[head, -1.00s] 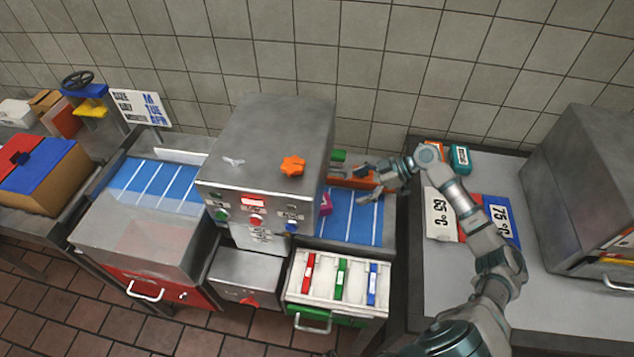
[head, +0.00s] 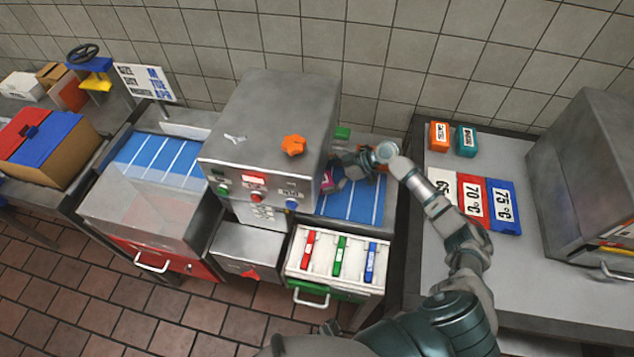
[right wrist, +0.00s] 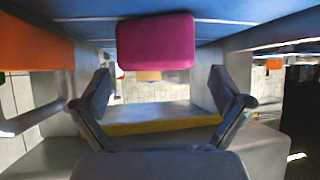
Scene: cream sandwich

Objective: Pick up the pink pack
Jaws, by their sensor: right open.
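The pink pack (head: 327,181) lies on the blue belt (head: 362,207) at the right side of the steel machine, close to its opening. My right gripper (head: 341,172) is low over the belt, just to the right of the pack. In the right wrist view the pink pack (right wrist: 155,42) shows whole, a block with rounded corners ahead of the fingers. The gripper (right wrist: 160,88) is open there, one finger on each side below the pack, with nothing between them. My left gripper is not in view.
The steel machine (head: 262,135) with buttons and an orange knob stands left of the gripper. A drawer with red, green and blue strips (head: 338,258) is in front. Orange (head: 440,136) and teal (head: 466,141) packs and temperature cards (head: 472,199) lie on the right table.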

